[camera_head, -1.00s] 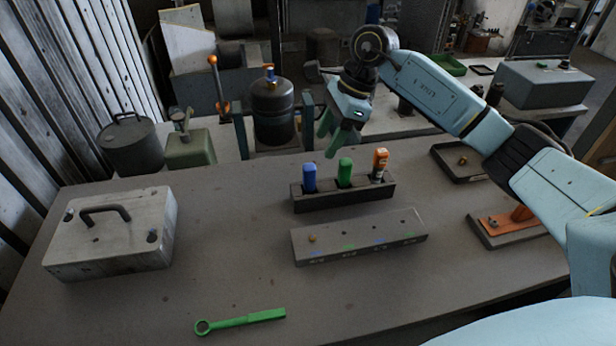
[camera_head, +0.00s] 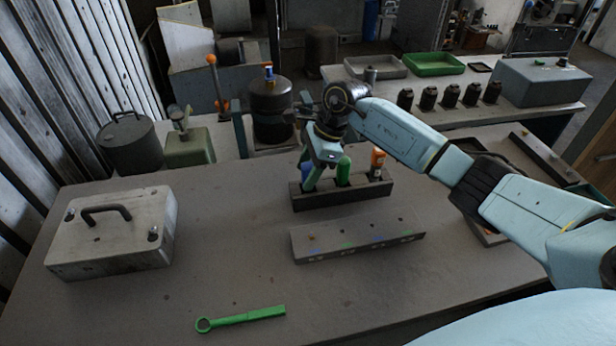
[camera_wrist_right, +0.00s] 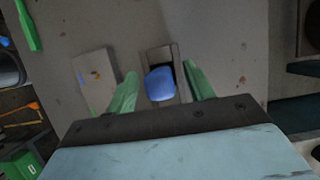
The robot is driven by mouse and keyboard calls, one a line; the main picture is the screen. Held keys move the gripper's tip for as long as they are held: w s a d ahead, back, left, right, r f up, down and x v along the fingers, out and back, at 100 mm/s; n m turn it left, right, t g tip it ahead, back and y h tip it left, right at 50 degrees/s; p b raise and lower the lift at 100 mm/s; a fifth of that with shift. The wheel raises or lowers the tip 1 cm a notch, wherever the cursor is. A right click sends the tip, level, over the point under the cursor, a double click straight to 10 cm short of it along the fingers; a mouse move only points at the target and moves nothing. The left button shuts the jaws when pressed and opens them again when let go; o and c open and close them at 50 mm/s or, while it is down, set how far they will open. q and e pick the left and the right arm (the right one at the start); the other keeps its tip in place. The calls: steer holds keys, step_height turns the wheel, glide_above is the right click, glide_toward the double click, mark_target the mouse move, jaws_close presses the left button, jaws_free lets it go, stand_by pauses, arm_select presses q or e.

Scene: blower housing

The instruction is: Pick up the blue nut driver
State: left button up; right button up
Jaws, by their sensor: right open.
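The blue nut driver (camera_head: 307,170) stands upright in the left slot of a dark holder (camera_head: 345,198), partly hidden behind my right gripper in the head view. In the right wrist view its blue handle top (camera_wrist_right: 160,84) shows between my two green fingers. My right gripper (camera_head: 316,186) is open, with its fingers around the blue handle and a gap on each side. A green driver (camera_head: 343,171) and an orange driver (camera_head: 377,163) stand in the other slots. My left gripper is not in view.
A grey block with small holes (camera_head: 358,241) lies in front of the holder. A green ring wrench (camera_head: 241,318) lies at the table's front. A metal case (camera_head: 112,233) stands at the left. The table between case and holder is clear.

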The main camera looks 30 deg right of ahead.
steer(key=shift+c, duration=0.4)
jaws_close()
step_height(320, 180, up, 10)
steer(key=shift+r+b, duration=0.1)
steer(key=shift+b, duration=0.2)
